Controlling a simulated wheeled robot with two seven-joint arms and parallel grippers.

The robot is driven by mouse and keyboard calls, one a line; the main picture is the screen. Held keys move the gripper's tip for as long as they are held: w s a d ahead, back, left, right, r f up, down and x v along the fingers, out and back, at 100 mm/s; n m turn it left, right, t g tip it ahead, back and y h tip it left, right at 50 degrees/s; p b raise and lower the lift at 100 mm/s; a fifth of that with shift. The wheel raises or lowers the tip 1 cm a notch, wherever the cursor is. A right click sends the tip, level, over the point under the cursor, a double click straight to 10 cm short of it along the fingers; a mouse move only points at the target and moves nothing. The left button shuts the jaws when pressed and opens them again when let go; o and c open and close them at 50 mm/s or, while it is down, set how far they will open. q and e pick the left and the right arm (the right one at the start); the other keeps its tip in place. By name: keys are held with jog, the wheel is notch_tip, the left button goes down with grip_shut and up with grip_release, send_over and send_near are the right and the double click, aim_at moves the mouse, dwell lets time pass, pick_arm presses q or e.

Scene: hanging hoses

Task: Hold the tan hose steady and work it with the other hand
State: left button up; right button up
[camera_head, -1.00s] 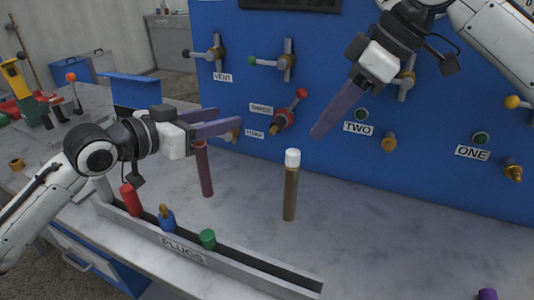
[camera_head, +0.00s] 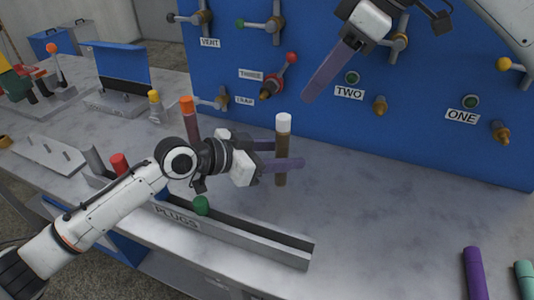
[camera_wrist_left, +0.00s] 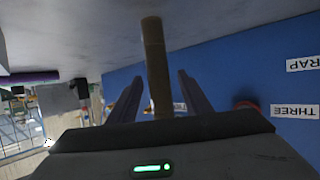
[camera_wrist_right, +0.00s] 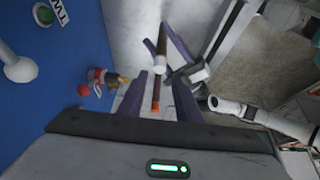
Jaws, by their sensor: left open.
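The tan hose (camera_head: 282,143) with a white top stands upright over the bench. My left gripper (camera_head: 283,154) is level with its upper part, one finger on each side. In the left wrist view the hose (camera_wrist_left: 156,62) passes between the spread fingers (camera_wrist_left: 160,78). I cannot tell whether either finger touches it. My right gripper (camera_head: 306,98) is above and to the right of the hose, in front of the blue panel. In the right wrist view its fingers (camera_wrist_right: 163,76) are apart, with nothing clearly held between them; hoses show beyond them.
A dark red hose (camera_head: 192,124) with an orange top stands left of my left gripper. The grey PLUGS rack (camera_head: 270,252) runs along the front. Purple (camera_head: 474,272) and teal (camera_head: 525,280) pieces lie at right. The blue panel (camera_head: 440,75) carries valves and ports. The bench right of centre is clear.

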pick_arm(q)
jog(key=shift+x, duration=1.75)
